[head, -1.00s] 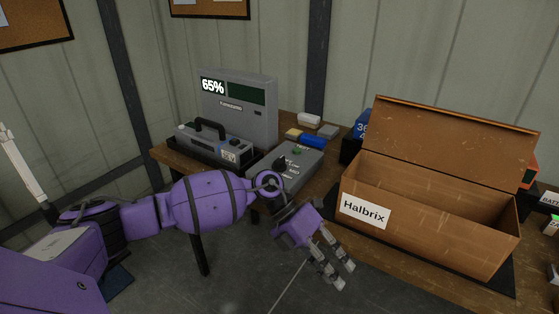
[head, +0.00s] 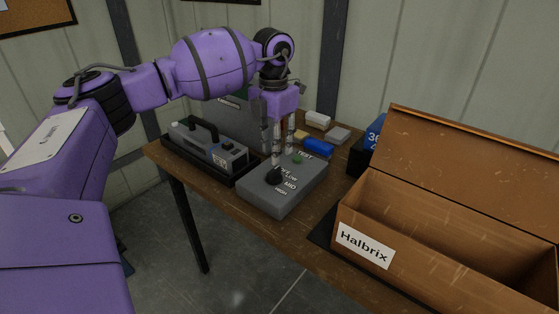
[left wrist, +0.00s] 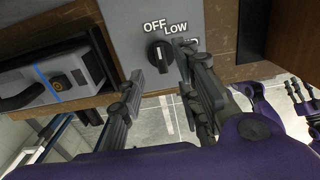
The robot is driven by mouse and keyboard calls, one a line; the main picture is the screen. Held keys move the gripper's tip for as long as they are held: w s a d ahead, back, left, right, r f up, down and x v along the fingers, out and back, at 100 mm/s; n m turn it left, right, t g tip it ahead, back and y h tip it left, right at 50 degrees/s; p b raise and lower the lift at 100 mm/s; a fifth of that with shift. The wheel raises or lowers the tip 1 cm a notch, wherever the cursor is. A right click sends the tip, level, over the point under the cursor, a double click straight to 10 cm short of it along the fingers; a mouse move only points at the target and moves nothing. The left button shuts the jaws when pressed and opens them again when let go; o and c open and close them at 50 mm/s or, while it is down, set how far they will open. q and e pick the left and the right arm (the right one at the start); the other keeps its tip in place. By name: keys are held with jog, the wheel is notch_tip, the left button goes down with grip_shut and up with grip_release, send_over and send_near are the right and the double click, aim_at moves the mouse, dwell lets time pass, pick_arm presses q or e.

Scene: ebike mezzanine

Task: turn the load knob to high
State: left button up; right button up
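The load knob (head: 274,176) is a black dial on top of a grey test box (head: 296,193). Labels OFF, LOW, MID and HIGH curve around it, and a green TEST button (head: 297,158) is behind. In the left wrist view the knob (left wrist: 160,55) has a white line running roughly up and down, toward OFF. My left gripper (head: 283,156) points down over the box. Its fingers are apart, with the knob between them in the left wrist view; I cannot tell whether they touch it. My right gripper (left wrist: 300,93) is small at the right there, its fingers apart and empty.
A grey charger with a handle (head: 208,150) sits in a black tray left of the box. A blue cylinder (head: 318,146) and small blocks lie behind. The table's front edge is close to the test box.

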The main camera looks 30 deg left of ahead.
aim_at(274, 170)
pick_arm(q)
jog(key=f, duration=0.5)
jog(key=shift+s+f, duration=0.1)
jog(key=shift+s, duration=0.2)
jog(key=shift+f, duration=0.5)
jog(key=shift+w, duration=0.1)
jog(key=c, duration=0.6)
grip_shut()
pick_arm(e)
jog(key=shift+s+r, duration=0.15)
jog(key=shift+s, duration=0.2)
